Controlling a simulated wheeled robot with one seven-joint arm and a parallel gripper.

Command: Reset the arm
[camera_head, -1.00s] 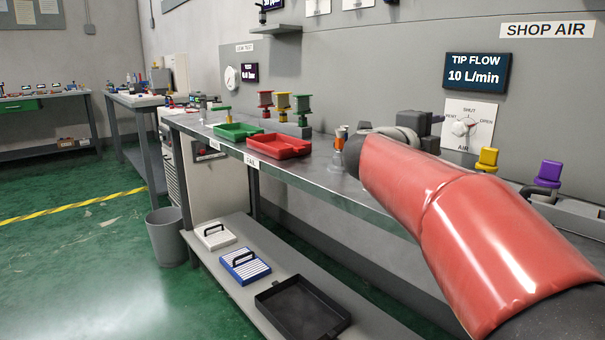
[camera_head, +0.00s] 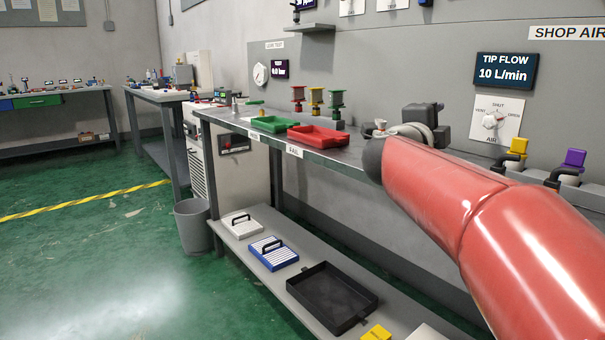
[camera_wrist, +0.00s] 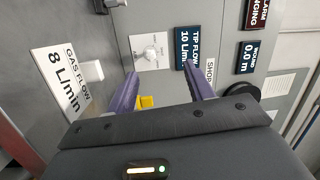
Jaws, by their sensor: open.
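My arm's red links (camera_head: 430,185) cross the right of the head view, in front of the bench. The dark end of the arm (camera_head: 425,118) shows above the bench, and my gripper's fingers cannot be made out there. In the wrist view my gripper (camera_wrist: 160,70) is open, its two purple fingers wide apart with nothing held between them. Beyond the fingers are the wall panel with the air dial (camera_wrist: 150,50), the tip flow display (camera_wrist: 187,48) and a small yellow piece (camera_wrist: 146,102).
A green tray (camera_head: 274,125) and a red tray (camera_head: 318,136) sit on the bench, with several coloured spools behind. Yellow and purple valve handles (camera_head: 574,158) stand at right. A black tray (camera_head: 332,298) lies on the lower shelf. A bin (camera_head: 192,224) stands at left; green floor is clear.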

